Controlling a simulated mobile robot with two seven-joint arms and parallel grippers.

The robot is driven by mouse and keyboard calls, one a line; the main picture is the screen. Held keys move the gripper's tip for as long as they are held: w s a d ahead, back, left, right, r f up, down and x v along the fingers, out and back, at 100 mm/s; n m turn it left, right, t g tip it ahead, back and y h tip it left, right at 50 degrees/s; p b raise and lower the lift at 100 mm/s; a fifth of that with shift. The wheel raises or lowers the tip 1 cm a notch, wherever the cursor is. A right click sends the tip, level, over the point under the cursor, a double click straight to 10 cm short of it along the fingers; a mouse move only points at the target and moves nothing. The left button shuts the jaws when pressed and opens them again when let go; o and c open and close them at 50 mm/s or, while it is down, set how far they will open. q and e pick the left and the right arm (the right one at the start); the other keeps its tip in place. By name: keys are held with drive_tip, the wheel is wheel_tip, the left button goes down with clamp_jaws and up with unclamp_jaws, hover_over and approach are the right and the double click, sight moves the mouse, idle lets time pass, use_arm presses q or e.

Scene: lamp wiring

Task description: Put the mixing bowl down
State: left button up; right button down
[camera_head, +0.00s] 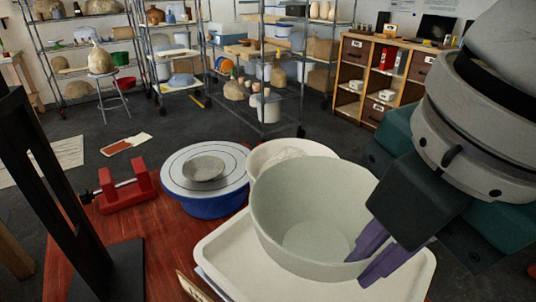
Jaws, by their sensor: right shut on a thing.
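The mixing bowl (278,215) is a large pale grey-green bowl at the centre right. It looks upright and empty. My right gripper (366,262) is shut on its near right wall, with one purple finger inside the bowl and one outside. The bowl is over a cream tray (222,252) on the red-brown table (150,262); I cannot tell whether its base touches the tray. My left gripper is not in view.
A banding wheel (180,180) with a small grey dish (203,168) stands left of the bowl. A white bowl (262,155) sits just behind the mixing bowl. A red clamp-like tool (125,190) lies at the left. Shelves (270,60) stand across the floor.

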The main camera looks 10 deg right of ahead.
drive_tip(key=shift+s+x, duration=0.2)
drive_tip(key=shift+x, duration=0.8)
drive_tip(key=shift+s+x, duration=0.2)
drive_tip(key=shift+x, duration=0.75)
drive_tip(key=shift+d+f, duration=0.15)
drive_tip(key=c, duration=1)
unclamp_jaws()
drive_tip(key=shift+c, duration=0.2)
drive_tip(key=p+v, duration=0.1)
drive_tip(key=v, duration=1.1)
drive_tip(key=shift+p, duration=0.35)
drive_tip(key=shift+s, duration=0.1)
